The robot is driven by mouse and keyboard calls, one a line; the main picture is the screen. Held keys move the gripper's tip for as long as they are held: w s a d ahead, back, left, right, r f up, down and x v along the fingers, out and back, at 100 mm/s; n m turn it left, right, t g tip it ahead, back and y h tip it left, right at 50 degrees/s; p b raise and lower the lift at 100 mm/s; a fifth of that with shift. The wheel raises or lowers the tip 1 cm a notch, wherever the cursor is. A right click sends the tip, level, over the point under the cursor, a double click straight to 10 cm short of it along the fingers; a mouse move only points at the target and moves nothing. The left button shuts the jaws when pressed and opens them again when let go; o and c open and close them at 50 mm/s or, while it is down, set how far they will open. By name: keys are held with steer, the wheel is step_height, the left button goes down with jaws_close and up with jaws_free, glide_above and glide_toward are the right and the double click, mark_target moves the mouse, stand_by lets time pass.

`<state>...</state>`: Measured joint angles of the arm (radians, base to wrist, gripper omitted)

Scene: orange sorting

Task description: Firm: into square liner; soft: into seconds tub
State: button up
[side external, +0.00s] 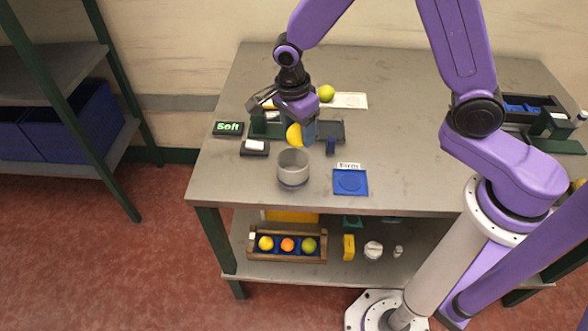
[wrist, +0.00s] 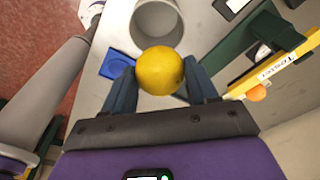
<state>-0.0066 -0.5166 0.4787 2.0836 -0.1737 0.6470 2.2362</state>
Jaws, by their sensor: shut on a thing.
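My gripper (side external: 300,128) is shut on a yellow-orange fruit (side external: 294,136), held above the table just behind the grey tub. In the wrist view the fruit (wrist: 160,70) sits between the two dark fingers. The round grey tub (side external: 293,165) stands near the table's front edge; its opening also shows in the wrist view (wrist: 157,22), just beyond the fruit. The blue square liner (side external: 350,187) lies flat to the right of the tub, with a small white label behind it. A display (side external: 228,128) at the left reads "Soft" in green.
A tester (wrist: 275,70), partly hidden, stands beside my gripper. Another yellow-green fruit (side external: 326,93) rests at the back near a white sheet (side external: 350,100). A crate (side external: 287,258) with several fruits is on the lower shelf. The table's middle right is clear.

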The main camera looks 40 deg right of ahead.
steer(key=shift+f, duration=0.5)
steer(key=o, duration=1.3)
steer(key=shift+c, duration=0.2)
steer(key=shift+r, duration=0.15)
step_height(320, 180, up, 17)
steer(key=a, duration=0.2)
steer(key=shift+s, duration=0.1)
